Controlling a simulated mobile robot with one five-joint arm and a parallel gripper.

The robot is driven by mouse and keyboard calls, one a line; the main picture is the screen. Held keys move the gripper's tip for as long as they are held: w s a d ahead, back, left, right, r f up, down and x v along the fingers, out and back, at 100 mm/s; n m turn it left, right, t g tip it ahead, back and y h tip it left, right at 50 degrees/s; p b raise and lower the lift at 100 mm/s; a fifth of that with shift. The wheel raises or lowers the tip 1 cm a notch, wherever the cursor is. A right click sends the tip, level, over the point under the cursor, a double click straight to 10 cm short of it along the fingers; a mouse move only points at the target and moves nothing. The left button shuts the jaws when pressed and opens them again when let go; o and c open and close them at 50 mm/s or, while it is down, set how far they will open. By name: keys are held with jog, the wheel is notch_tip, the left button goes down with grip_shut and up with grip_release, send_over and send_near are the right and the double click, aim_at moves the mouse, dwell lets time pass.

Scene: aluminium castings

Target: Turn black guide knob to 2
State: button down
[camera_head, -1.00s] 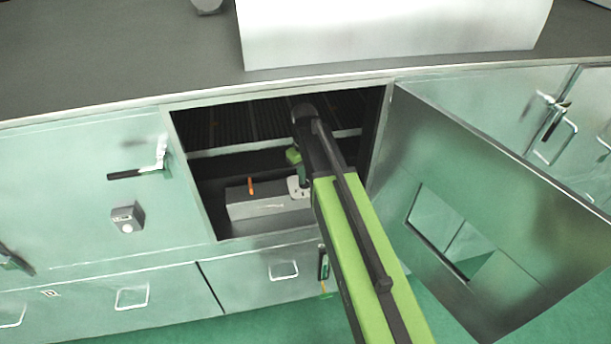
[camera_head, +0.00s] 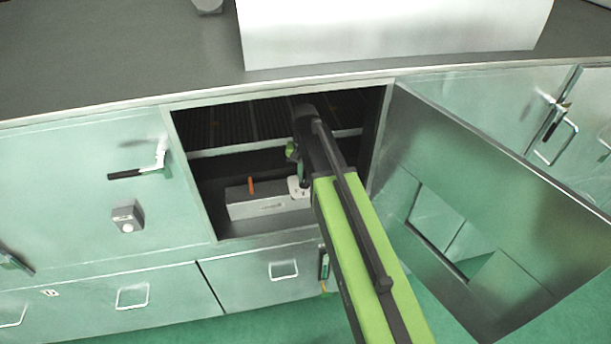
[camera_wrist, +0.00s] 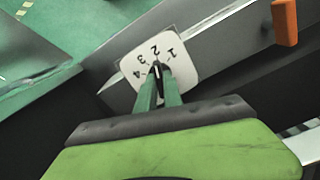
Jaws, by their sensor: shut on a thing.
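The black guide knob (camera_wrist: 158,69) sits on a white dial plate (camera_wrist: 183,73) marked 1 to 4, upside down in the wrist view. A pale mark on the knob seems to point toward the 2; the fingers hide most of the knob. My gripper (camera_wrist: 159,76) is shut on the knob, with one green finger on each side. In the head view the white plate (camera_head: 293,183) shows at the right end of a grey box (camera_head: 270,208) inside the open cabinet, and my arm hides the knob.
An orange lever (camera_head: 251,185), also in the wrist view (camera_wrist: 285,22), stands up on the grey box. An open door (camera_head: 480,170) stands to the right. A slatted rack (camera_head: 235,125) lies above the box.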

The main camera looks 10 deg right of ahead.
aim_at(304, 177)
dwell(0.4)
jog(key=c, duration=1.5)
grip_release()
notch_tip(304, 177, up, 8)
jog(key=p, duration=0.7)
jog(key=shift+f+p, duration=0.1)
jog(key=shift+p, duration=0.3)
jog(key=shift+f, duration=0.1)
